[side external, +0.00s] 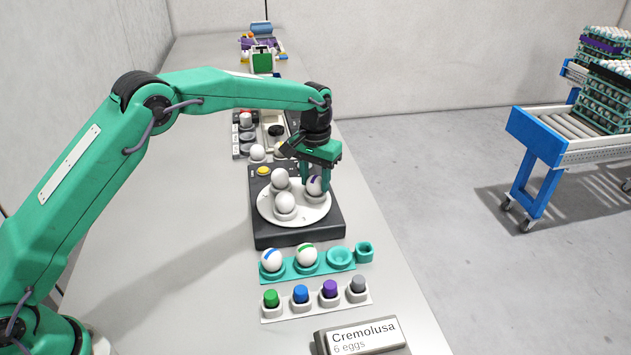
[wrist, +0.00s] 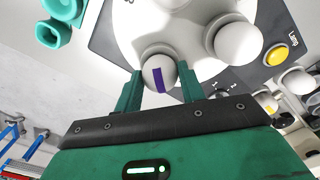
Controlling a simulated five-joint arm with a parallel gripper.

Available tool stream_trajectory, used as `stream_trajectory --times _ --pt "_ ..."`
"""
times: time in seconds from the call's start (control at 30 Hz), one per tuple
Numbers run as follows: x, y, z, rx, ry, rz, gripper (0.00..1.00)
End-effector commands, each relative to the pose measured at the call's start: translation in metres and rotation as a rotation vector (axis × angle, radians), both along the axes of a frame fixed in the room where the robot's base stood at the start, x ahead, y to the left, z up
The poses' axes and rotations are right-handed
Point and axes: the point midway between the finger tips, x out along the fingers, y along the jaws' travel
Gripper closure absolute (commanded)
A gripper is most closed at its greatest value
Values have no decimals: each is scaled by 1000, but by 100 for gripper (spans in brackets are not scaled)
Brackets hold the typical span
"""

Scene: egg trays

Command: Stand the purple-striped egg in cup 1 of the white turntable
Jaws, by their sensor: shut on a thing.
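The purple-striped egg (side external: 314,183) is white with a purple band. It is at the right cup (side external: 315,198) of the white turntable (side external: 308,217). My gripper (side external: 316,187) points down and is shut on it, one finger on each side. In the wrist view the egg (wrist: 158,72) sits between the green fingers (wrist: 159,84), stripe facing the camera, with a cup rim (wrist: 157,49) just behind it. The egg's bottom is hidden, so I cannot tell whether it rests fully in the cup. The cup's number is not readable.
White eggs (side external: 285,202) stand in other turntable cups. The dark base (side external: 300,236) has a yellow button (side external: 264,170). In front, a teal rack (side external: 340,258) holds blue-striped and green-striped eggs, with an empty cup. A row of coloured caps (side external: 302,293) and a sign (side external: 362,336) lie nearer.

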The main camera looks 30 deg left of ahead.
Motion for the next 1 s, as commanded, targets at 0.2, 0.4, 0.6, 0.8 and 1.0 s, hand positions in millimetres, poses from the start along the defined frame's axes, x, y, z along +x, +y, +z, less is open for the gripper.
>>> stream_trajectory --times 0.2,0.4,0.6,0.8,1.0 --pt "0 0 0 0 0 0 59" --pt "0 0 0 0 0 0 35" --pt "0 0 0 0 0 0 35" --pt "0 0 7 0 0 0 35" --pt "1 0 28 -1 -3 0 35"
